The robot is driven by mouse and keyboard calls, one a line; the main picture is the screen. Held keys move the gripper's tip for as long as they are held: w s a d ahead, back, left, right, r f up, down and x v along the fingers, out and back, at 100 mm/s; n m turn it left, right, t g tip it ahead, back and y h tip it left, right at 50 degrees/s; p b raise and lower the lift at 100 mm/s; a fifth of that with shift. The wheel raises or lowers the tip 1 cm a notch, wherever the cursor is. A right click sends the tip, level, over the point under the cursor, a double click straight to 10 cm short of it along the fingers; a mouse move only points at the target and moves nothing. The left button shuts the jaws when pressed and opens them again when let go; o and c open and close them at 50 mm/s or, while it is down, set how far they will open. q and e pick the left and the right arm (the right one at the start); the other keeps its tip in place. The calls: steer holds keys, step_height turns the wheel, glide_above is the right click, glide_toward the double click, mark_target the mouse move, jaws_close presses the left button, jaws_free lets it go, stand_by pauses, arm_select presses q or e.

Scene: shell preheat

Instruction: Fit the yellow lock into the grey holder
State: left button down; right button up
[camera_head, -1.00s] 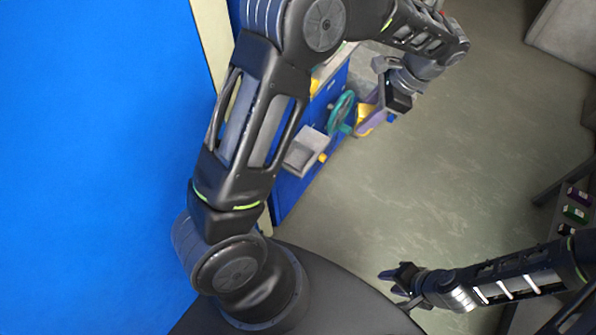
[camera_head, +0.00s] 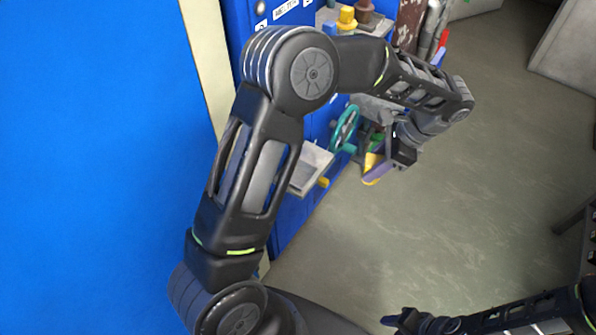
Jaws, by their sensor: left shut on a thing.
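The yellow lock (camera_head: 371,162) is in the fingers of my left gripper (camera_head: 376,168), out in front of the blue cabinet. My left gripper is shut on it, and a purple finger covers part of it. A grey open box-like part (camera_head: 311,167), which looks like the grey holder, sticks out from the cabinet front, to the left of the lock and apart from it. My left forearm hides its left side. My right gripper (camera_head: 394,319) is low at the bottom edge, far from both; its opening is unclear.
A teal handwheel (camera_head: 345,129) is on the blue cabinet (camera_head: 290,215) between the grey part and my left gripper. A yellow knob (camera_head: 347,18) and brown items stand on the cabinet top. The floor (camera_head: 480,180) on the right is clear.

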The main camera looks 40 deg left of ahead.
arm_select(q)
steer(key=s+a, duration=0.2)
steer(key=a, duration=0.3)
steer(key=s+a, duration=0.2)
steer(key=a, duration=0.3)
steer(key=s+a, duration=0.2)
steer(key=a, duration=0.3)
steer(key=shift+s, duration=0.3)
steer(key=shift+s+a, duration=0.1)
steer(key=shift+a, duration=0.15)
steer(key=shift+d+x, duration=0.15)
steer(key=shift+x, duration=0.7)
steer(key=shift+d+x, duration=0.2)
steer(key=shift+x, duration=0.7)
steer(key=shift+f+b, duration=0.15)
steer(key=shift+b, duration=0.15)
steer(key=shift+f, duration=0.4)
steer(key=c, duration=0.9)
jaws_free()
steer(key=shift+r, duration=0.2)
